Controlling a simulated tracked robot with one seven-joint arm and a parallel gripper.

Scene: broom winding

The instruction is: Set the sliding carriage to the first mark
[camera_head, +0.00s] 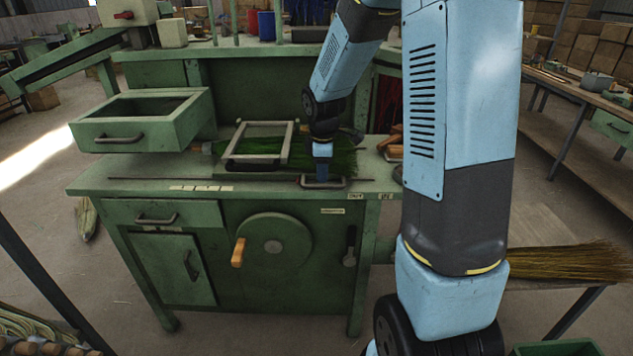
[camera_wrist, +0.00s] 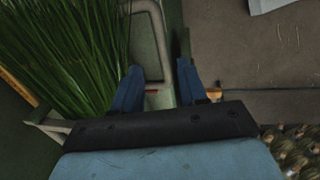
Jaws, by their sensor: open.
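The sliding carriage (camera_head: 337,184) appears to be the small green piece with a looped handle at the front edge of the green workbench, on the right part of a thin dark rail (camera_head: 245,179). A pale strip with several marks (camera_head: 190,188) lies along the front edge, left of the carriage; which mark is first cannot be read. My gripper (camera_head: 322,166) points down at the carriage in the head view. In the wrist view my gripper (camera_wrist: 159,72) is open, its blue fingers apart on either side of a pale green part with a small red mark. Contact cannot be told.
Green bristles (camera_head: 342,158) lie on the bench under a pale frame (camera_head: 262,145), behind the carriage; they also fill the left of the wrist view (camera_wrist: 65,60). An open drawer box (camera_head: 145,118) stands at the left. A wheel with a wooden crank (camera_head: 238,252) is on the bench front.

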